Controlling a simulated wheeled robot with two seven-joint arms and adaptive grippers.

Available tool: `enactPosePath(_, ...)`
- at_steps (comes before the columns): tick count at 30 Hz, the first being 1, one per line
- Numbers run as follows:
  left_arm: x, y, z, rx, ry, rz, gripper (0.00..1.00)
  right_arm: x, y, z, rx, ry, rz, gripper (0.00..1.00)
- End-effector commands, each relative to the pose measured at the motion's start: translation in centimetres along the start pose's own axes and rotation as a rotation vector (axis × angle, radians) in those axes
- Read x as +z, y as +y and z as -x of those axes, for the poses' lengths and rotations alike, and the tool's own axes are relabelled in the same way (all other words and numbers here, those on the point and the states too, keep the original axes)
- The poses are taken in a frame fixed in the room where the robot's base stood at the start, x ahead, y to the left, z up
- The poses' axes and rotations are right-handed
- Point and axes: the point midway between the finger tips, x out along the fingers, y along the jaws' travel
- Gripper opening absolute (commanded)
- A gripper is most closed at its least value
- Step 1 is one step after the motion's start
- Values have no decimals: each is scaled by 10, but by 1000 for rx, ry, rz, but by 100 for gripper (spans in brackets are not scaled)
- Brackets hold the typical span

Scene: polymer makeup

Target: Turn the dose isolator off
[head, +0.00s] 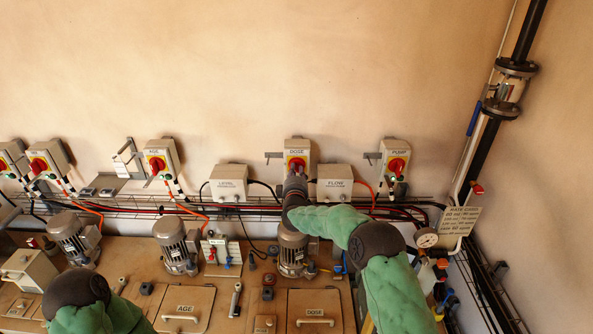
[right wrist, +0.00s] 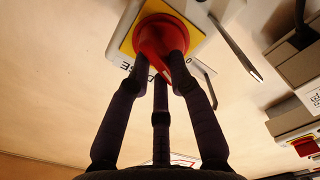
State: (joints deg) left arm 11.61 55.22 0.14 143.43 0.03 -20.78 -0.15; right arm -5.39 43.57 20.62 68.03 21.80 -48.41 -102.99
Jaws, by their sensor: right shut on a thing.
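The dose isolator (head: 299,146) is a pale grey box on the wall with a yellow plate and a red knob, labelled DOSE. My right gripper (head: 295,171) reaches up to its front, and the arm covers the lower part. In the right wrist view, the dark fingers of my right gripper (right wrist: 162,62) are closed around the red knob (right wrist: 160,35), on its yellow plate (right wrist: 128,40). The knob's exact angle is hard to tell behind the fingers. My left arm shows at the bottom left of the head view; its gripper is out of view.
The AGE isolator (head: 160,158) is to the left and the PUMP isolator (head: 396,160) to the right. The LEVEL box (head: 228,183) and FLOW box (head: 335,184) flank my right forearm. Cable trays, motors (head: 292,250) and hatch lids (head: 187,308) lie below. The wall above is clear.

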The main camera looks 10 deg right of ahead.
Motion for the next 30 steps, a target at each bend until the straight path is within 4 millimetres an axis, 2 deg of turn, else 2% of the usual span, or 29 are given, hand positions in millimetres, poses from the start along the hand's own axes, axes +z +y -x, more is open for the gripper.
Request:
enactPosePath(6,0,3,7,0,0,0,40,-1,-1,0,-1,1,179,0)
enactPosePath(15,0,4,12,0,0,0,40,-2,-2,0,0,0,345,0)
enactPosePath(30,0,5,14,0,0,0,40,-2,-4,0,-1,1,414,0)
